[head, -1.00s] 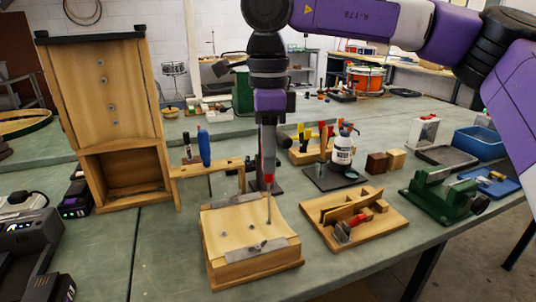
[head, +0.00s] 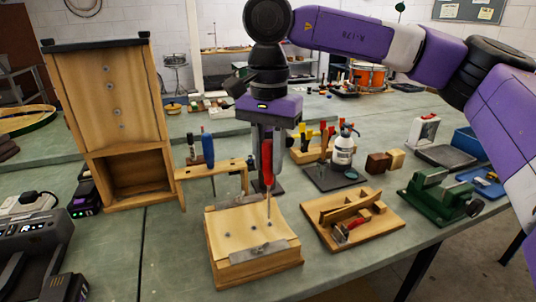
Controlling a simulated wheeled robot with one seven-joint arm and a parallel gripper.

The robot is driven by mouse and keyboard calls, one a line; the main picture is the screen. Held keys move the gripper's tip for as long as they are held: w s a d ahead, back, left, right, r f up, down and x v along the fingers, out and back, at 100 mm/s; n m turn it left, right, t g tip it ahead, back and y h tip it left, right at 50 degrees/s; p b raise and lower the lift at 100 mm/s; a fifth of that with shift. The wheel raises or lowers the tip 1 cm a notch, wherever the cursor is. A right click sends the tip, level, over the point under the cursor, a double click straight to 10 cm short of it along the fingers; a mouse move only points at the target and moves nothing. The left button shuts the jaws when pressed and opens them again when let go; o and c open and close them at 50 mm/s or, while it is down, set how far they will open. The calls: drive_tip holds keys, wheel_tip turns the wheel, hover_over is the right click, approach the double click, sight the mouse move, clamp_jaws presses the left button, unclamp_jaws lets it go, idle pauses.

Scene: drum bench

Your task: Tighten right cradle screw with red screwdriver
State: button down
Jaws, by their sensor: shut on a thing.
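My gripper (head: 266,150) is shut on the red screwdriver (head: 267,172), which hangs upright with its shaft pointing down. It is over the right part of the wooden cradle block (head: 240,228). The screwdriver tip is at or just above the right screw on the block's top; I cannot tell whether it touches. Two other dark screws show on the top, one in the middle (head: 252,228) and one to the left (head: 227,234). A metal strip (head: 258,250) runs along the block's front edge.
A wooden tool rack (head: 222,168) with a blue-handled screwdriver stands behind the block. A wooden tray (head: 352,220) with a red tool lies to the right, then a green vise (head: 440,195). A tall wooden cabinet (head: 110,120) stands left.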

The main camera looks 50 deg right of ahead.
drive_tip(key=n, duration=0.7)
drive_tip(key=shift+s, duration=0.25)
drive_tip(key=shift+f+b, duration=0.4)
drive_tip(key=shift+f, duration=0.3)
drive_tip(key=m+b, duration=0.1)
drive_tip(key=m, duration=0.4)
drive_tip(key=shift+a, duration=0.1)
drive_tip(key=m+b, duration=0.1)
drive_tip(key=m, duration=0.3)
drive_tip(key=shift+f+m, duration=0.1)
drive_tip(key=shift+m, duration=0.2)
drive_tip(key=shift+m+b, duration=0.3)
drive_tip(key=shift+m, duration=0.1)
drive_tip(key=m+b, duration=0.1)
drive_tip(key=m, duration=0.3)
drive_tip(key=shift+m, duration=0.3)
